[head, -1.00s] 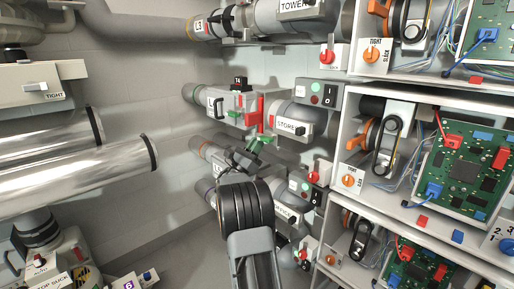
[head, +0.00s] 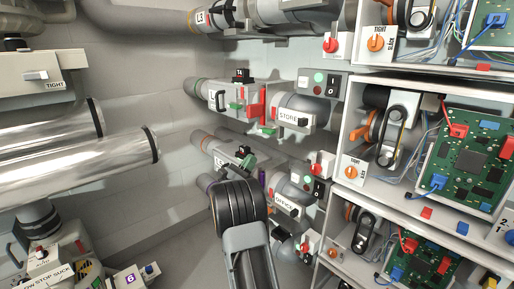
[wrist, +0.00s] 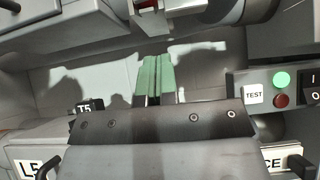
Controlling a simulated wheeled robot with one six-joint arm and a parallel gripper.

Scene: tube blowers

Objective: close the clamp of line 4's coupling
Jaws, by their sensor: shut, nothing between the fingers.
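Line 4's coupling (head: 225,94) is the pale box-like housing on the middle pipe at the head view's centre, below a black tag. Red parts (head: 255,110) stand at its right side, with a green piece low on its front. I cannot tell from these small shapes how its clamp stands. My gripper (head: 249,160) is below that coupling, in front of the line below, and apart from the red parts. In the wrist view its green fingers (wrist: 154,76) are together with nothing between them.
The STORE canister (head: 295,115) is right of the coupling. Below is the line tagged T5 (wrist: 88,106), its box marked L5 (wrist: 30,168). A TEST panel (wrist: 266,93) with buttons is close on the right. Shelves with circuit boards (head: 465,160) fill the right.

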